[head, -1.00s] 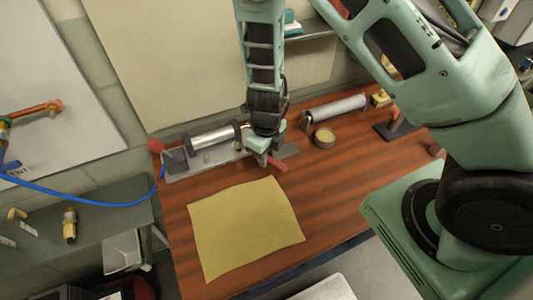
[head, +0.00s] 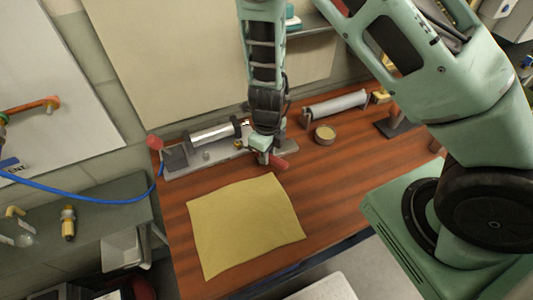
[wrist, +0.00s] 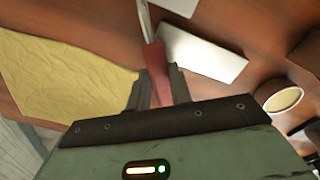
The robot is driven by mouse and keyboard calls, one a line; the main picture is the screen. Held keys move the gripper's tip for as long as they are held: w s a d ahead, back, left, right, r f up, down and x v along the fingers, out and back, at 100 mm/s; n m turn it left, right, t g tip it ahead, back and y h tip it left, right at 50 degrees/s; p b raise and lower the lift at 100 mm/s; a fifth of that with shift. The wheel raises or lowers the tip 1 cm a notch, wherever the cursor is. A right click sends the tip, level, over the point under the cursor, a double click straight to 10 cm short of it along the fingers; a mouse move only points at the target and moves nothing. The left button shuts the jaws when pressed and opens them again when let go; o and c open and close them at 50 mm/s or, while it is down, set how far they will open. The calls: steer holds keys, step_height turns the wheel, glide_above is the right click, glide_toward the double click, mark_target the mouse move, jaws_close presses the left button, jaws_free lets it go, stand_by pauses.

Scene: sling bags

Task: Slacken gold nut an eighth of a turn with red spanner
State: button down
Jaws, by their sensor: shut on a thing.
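My gripper (head: 264,157) is shut on the red handle of the spanner (head: 279,162), at the front right of the metal rig on the bench. In the wrist view the red spanner (wrist: 155,68) sits between the two fingers (wrist: 157,88), and its grey shank runs away toward the top edge. The spanner's head is out of that frame. A small gold spot, which looks like the gold nut (head: 239,146), shows on the rig just left of my gripper. I cannot tell whether the spanner touches it.
The rig's grey base plate (head: 190,170) carries a silver cylinder (head: 212,133). A yellow cloth (head: 245,225) lies in front. A round tin (head: 325,135) and a grey roller (head: 336,105) stand to the right. The wood between cloth and tin is clear.

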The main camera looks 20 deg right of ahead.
steer(key=shift+w+d+n, duration=0.45)
steer(key=shift+d+n, duration=0.2)
steer(key=shift+n, duration=0.25)
steer(key=shift+w+d+n, duration=0.4)
steer(key=shift+w+n, duration=0.05)
steer(key=shift+n, duration=0.15)
steer(key=shift+w+d+n, duration=0.3)
steer(key=shift+w+n, duration=0.1)
steer(key=shift+n, duration=0.2)
steer(key=shift+w+d+n, duration=0.3)
steer(key=shift+w+n, duration=0.2)
steer(key=shift+n, duration=0.1)
steer(key=shift+w+d+n, duration=0.3)
steer(key=shift+w+n, duration=0.2)
steer(key=shift+n, duration=0.1)
steer(key=shift+w+d+n, duration=0.2)
steer(key=shift+w+n, duration=0.35)
steer(key=shift+n, duration=0.05)
steer(key=shift+w+d+n, duration=0.15)
steer(key=shift+w+n, duration=0.35)
steer(key=shift+n, duration=0.1)
